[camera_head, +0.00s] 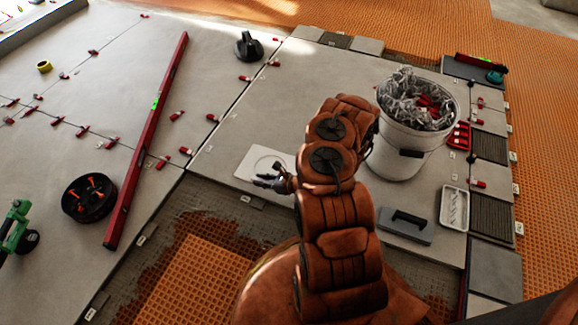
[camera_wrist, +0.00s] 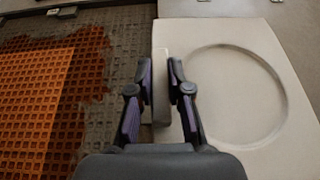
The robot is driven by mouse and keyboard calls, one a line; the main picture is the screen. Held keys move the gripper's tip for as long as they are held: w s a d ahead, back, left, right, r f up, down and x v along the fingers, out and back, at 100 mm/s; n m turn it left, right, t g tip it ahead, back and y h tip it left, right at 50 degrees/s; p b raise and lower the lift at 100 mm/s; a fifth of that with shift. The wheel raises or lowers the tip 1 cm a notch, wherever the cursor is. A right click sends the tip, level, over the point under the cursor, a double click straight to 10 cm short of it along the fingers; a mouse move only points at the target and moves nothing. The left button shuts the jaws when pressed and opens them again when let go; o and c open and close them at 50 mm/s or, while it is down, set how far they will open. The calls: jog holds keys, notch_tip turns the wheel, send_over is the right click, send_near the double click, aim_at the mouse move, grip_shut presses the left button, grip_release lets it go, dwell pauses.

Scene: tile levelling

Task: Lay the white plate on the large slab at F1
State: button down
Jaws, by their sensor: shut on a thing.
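The white plate (camera_head: 256,161) is a flat square with a round groove. In the head view it is over the front left part of the large slab (camera_head: 300,90), near the slab's front edge. My gripper (camera_head: 264,182) is at the plate's near side. In the wrist view the white plate (camera_wrist: 238,95) fills the right side, and my gripper (camera_wrist: 161,75) is shut on a pale upright strip at its left edge. Whether the plate touches the slab or hovers just above it, I cannot tell. My arm hides part of the slab.
A white bucket (camera_head: 405,150) of grey scraps, a grey trowel (camera_head: 405,224) and a small white tray (camera_head: 454,207) stand right of my arm. A red level (camera_head: 150,135) lies on the left slab. A black suction cup (camera_head: 248,46) stands behind. An open bed with orange mat (camera_head: 195,275) is in front.

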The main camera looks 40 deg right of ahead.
aim_at(283, 169)
jog(key=s+f, duration=0.5)
jog(key=s, duration=0.1)
jog(key=w+d+b, duration=0.2)
jog(key=w+d, duration=0.1)
jog(key=d, duration=0.1)
jog(key=w+d+f+b, duration=0.1)
jog(key=w+d, duration=0.2)
jog(key=d, duration=0.1)
jog(key=w+d+b, duration=0.2)
jog(key=w+d, duration=0.1)
jog(key=d, duration=0.1)
jog(key=shift+w+f+b, duration=0.2)
jog(key=shift+b, duration=0.15)
notch_tip(283, 169, down, 4)
jog(key=shift+r+b, duration=0.25)
jog(key=shift+b, duration=0.8)
jog(key=c, duration=0.9)
grip_release()
jog(key=shift+r, duration=0.1)
